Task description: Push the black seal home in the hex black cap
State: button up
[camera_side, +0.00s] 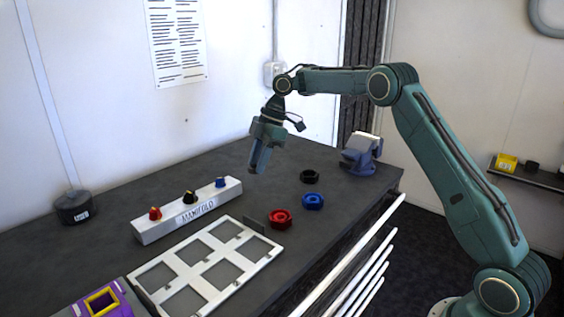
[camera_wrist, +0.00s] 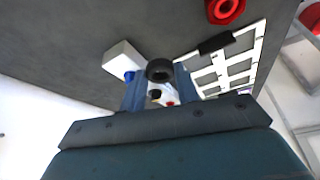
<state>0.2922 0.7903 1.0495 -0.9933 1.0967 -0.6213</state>
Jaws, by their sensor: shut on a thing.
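My gripper (camera_side: 259,165) hangs over the table, pointing down and slightly tilted, behind the manifold's right end. In the wrist view, my gripper (camera_wrist: 160,80) is shut on the black seal (camera_wrist: 160,65), a small dark ring between the blue fingertips. In the side view the seal is too small to tell from the fingertips. The hex black cap (camera_side: 310,176) lies on the table to the right of my gripper and lower, apart from it. The cap is not seen in the wrist view.
A red hex cap (camera_side: 281,219) and a blue hex cap (camera_side: 312,201) lie near the black cap. The white manifold (camera_side: 188,211) with coloured knobs stands left. A white frame tray (camera_side: 205,268) lies in front. A blue vise-like block (camera_side: 361,158) stands at the right.

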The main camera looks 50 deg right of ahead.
jog(key=s+d+m+t+h, duration=0.2)
jog(key=d+m, duration=0.8)
jog(key=d, duration=0.9)
jog(key=shift+s+d+f+m+t+h, duration=0.3)
jog(key=shift+s+t, duration=0.2)
jog(key=shift+s, duration=0.65)
jog(key=shift+f, duration=0.1)
jog(key=shift+f, duration=3.2)
jog(key=o, duration=1.3)
